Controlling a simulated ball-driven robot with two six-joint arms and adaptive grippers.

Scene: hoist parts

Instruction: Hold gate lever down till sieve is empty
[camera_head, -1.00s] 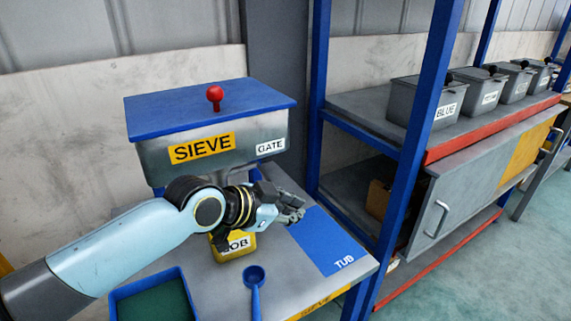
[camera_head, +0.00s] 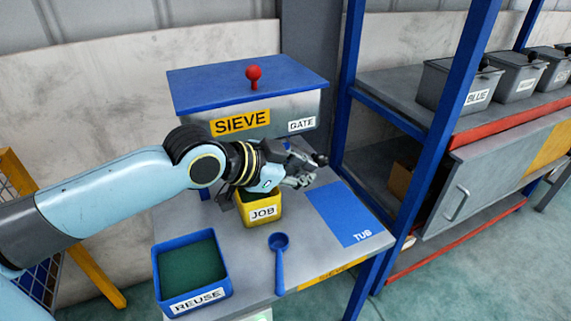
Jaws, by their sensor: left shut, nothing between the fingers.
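The sieve (camera_head: 217,126) is a grey hopper with a blue lid, a red knob on top, and SIEVE and GATE labels. Its contents are hidden. My left gripper (camera_head: 302,181) is shut and empty, below the GATE label at the sieve's lower right. A dark round knob (camera_head: 320,159), seemingly the gate lever's end, shows just beyond the fingers; I cannot tell whether they touch it. The rest of the lever is hidden behind the gripper. The yellow JOB tub (camera_head: 263,212) stands under the sieve, partly hidden by my wrist. My right gripper is not in view.
A blue REUSE tray (camera_head: 190,299) with a green inside and a blue scoop (camera_head: 279,263) are at the bench front. The blue TUB mat (camera_head: 345,214) is bare. A blue-framed shelf (camera_head: 446,137) with lidded grey bins stands at the right.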

